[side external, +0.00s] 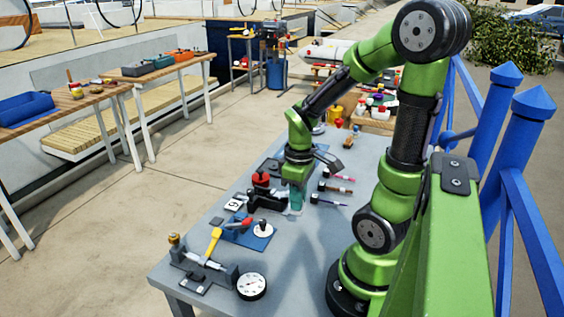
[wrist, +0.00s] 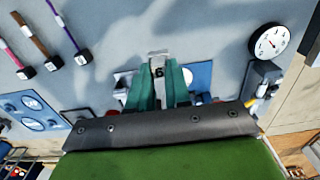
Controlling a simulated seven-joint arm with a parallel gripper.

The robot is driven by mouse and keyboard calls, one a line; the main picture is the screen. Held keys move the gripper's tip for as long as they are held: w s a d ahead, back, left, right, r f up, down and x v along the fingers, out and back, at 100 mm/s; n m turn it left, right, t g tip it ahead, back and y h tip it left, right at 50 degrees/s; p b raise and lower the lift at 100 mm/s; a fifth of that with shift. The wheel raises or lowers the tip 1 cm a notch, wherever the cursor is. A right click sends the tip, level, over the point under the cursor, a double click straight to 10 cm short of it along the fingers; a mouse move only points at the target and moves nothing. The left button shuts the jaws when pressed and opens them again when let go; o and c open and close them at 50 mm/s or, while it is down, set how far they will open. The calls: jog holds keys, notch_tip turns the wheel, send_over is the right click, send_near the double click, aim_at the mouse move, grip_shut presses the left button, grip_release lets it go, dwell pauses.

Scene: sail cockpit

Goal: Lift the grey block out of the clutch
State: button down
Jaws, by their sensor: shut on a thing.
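The grey block (wrist: 158,73), marked with a dark figure like a 6, sits between the teal fingers of my gripper (wrist: 159,84) in the wrist view. My gripper is shut on it. In the side external view my gripper (side external: 296,205) points down low over the grey table, and its fingers hide the block. A black fixture with a red knob (side external: 262,182) stands just left of the fingers; it may be the clutch. Whether the block still touches the clutch cannot be told, as my gripper's body covers that area in the wrist view.
Several small hammers (side external: 335,189) lie right of my gripper. A blue plate with a white disc (side external: 263,230), a yellow-handled tool (side external: 213,241) and a round dial gauge (side external: 252,287) are toward the near end. The grey table (side external: 310,245) is bare between the gauge and my base.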

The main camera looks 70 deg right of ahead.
jog(key=shift+r, duration=1.45)
